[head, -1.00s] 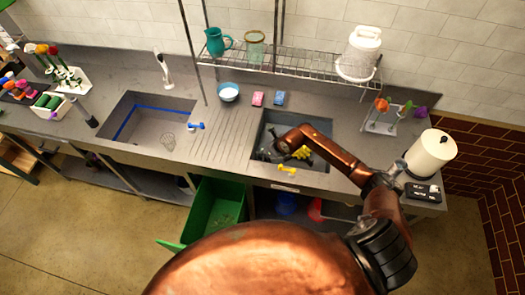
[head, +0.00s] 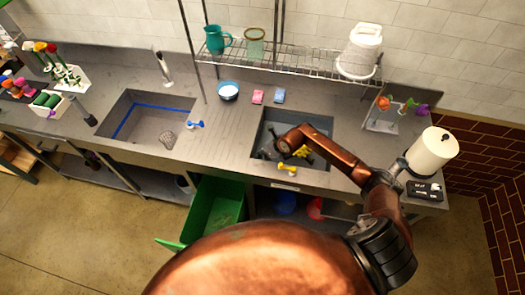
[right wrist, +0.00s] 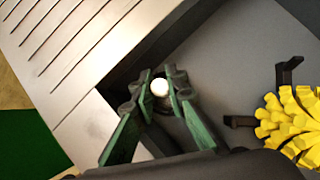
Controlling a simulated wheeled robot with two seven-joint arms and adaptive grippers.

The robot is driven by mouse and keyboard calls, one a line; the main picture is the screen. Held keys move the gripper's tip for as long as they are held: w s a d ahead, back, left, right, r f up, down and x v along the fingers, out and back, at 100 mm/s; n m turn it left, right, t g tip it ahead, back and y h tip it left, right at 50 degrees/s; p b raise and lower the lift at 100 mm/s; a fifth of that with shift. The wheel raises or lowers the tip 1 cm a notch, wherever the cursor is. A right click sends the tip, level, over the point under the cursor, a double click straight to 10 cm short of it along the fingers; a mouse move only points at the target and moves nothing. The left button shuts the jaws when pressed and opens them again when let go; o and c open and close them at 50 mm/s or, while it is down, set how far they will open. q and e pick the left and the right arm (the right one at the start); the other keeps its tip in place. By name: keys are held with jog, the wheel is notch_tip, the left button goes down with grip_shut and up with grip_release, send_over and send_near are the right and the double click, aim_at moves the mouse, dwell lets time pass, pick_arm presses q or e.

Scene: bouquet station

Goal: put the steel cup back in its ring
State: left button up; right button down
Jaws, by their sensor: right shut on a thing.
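My right gripper (head: 268,152) is down inside the right sink, at its left side. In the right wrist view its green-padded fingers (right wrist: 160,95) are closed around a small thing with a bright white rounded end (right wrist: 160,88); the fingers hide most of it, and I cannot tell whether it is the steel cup. A greyish cup-like thing (head: 167,139) sits in the left sink; its material is unclear. I cannot make out the cup's ring. My left gripper is out of view.
A yellow many-fingered thing (right wrist: 298,125) lies in the right sink (head: 322,122) beside my gripper. A yellow tap-like piece (head: 288,168) is on the front edge.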

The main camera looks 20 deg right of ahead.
jog(key=c, duration=1.8)
grip_release()
jog(key=shift+c, duration=0.2)
jog(key=v, duration=1.2)
